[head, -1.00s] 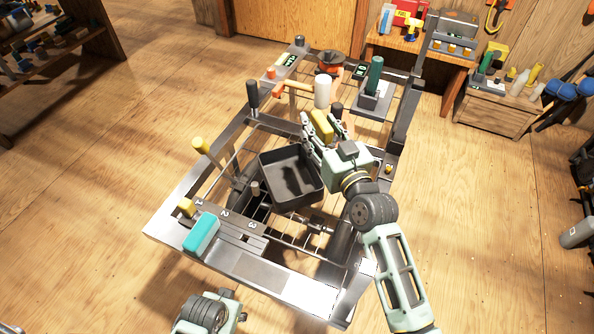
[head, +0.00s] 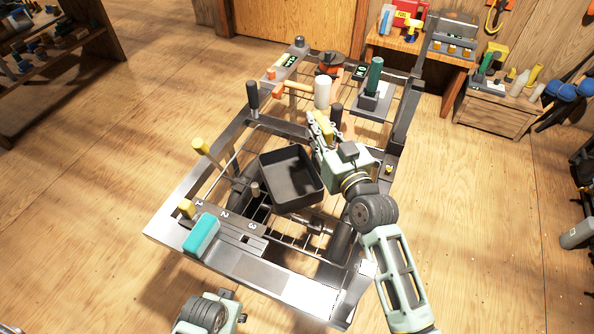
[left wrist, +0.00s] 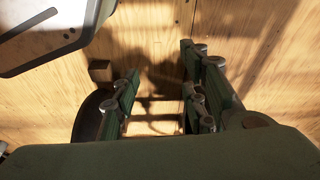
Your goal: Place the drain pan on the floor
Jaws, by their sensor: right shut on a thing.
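The drain pan (head: 283,194) is a dark grey, open rectangular tray in the head view. It sits over the metal frame, in the middle of its near half, and looks empty. My right gripper (head: 318,138) is at the pan's right rim, with its fingers drawn together and shut on the pan's edge. The exact finger contact is partly hidden by the gripper body. My left gripper (left wrist: 158,80) shows in the left wrist view with its fingers apart and nothing between them. Wooden floor (head: 90,220) lies around the frame.
The metal frame (head: 185,203) carries levers, a teal block (head: 201,233), a white cylinder (head: 322,92) and a dark green upright handle (head: 374,76). A wooden cabinet (head: 497,112) and a small table stand at the back right. Floor to the left is clear.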

